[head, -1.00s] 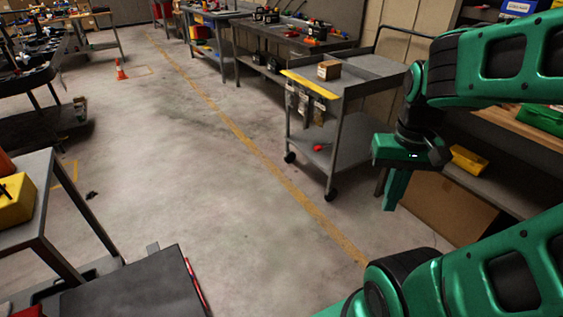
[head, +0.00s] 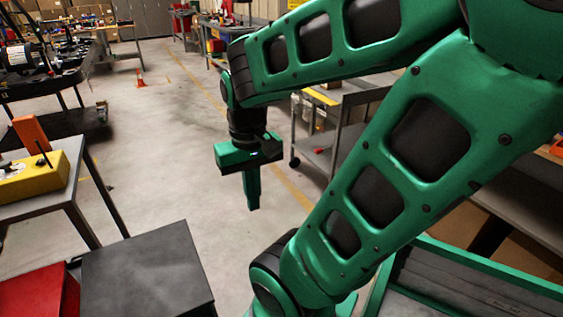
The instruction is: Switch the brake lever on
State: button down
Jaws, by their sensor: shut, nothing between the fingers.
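A yellow box (head: 38,182) sits on a grey table at the left edge. My gripper (head: 253,207) is shut and empty, pointing down over open floor. It is well to the right of the yellow box and touches nothing.
The grey table (head: 75,175) has exposed legs. A black box (head: 148,272) and a red box (head: 38,293) are at the front left. A grey cart (head: 318,150) stands behind my arm. The middle floor is clear.

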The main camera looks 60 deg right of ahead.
aim_at(319, 150)
jog(key=u, duration=0.6)
jog(key=k, duration=1.55)
jog(key=z, duration=2.6)
jog(key=i, duration=1)
